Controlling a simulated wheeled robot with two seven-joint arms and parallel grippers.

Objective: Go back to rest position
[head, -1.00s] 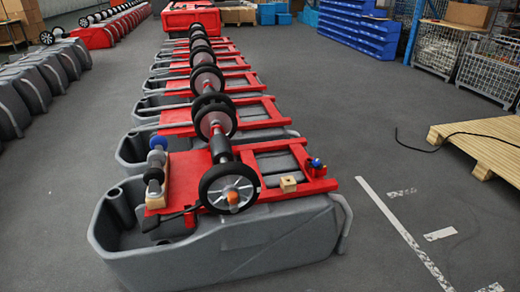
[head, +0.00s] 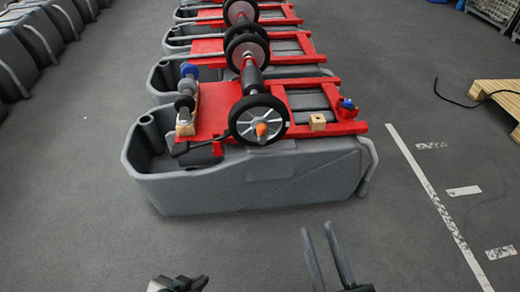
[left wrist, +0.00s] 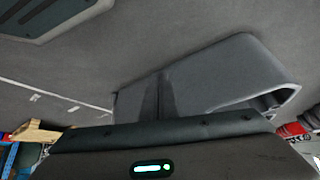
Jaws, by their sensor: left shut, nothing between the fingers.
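My left gripper (head: 178,283) shows at the bottom edge of the head view, low in front of the nearest grey tank (head: 260,182). It is shut and empty. In the left wrist view its dark fingers (left wrist: 158,96) stand together in front of a grey tank (left wrist: 225,72). My right gripper (head: 317,226) is right of it in the head view, with its two fingers apart and nothing between them. Both grippers are clear of the tank in the head view. My arms behind the grippers are mostly cut off by the frame.
The nearest tank carries a red frame (head: 212,112) with a black wheel (head: 259,121), a wooden block (head: 317,122) and a blue-topped part (head: 347,108). More tanks stand behind. A white floor line (head: 440,207) and a wooden pallet (head: 497,95) are at right. Floor in front is open.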

